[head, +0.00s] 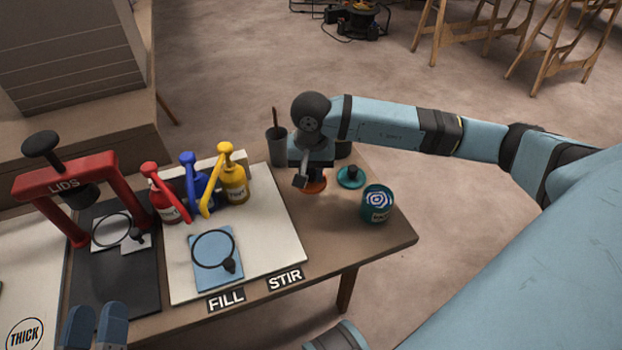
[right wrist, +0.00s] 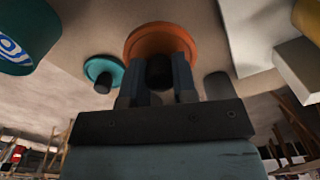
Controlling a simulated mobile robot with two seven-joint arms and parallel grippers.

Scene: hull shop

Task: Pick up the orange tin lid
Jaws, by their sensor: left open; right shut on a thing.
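The orange tin lid (head: 314,186) lies at the back right of the table in the head view, partly hidden under my right gripper (head: 303,180). In the right wrist view the orange lid (right wrist: 161,42) shows as a round disc with a dark knob (right wrist: 160,72). My right gripper (right wrist: 158,85) is shut on that knob, one finger on each side. I cannot tell whether the lid is clear of the table. My left gripper (head: 95,325) is open and empty at the bottom left of the head view, above the front of the table.
A teal lid (head: 350,177) and a teal tin (head: 377,204) stand just right of the orange lid. A dark cup (head: 277,146) with a stick is behind it. Red, blue and yellow pump bottles (head: 234,182) and the red LIDS press (head: 65,178) stand left.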

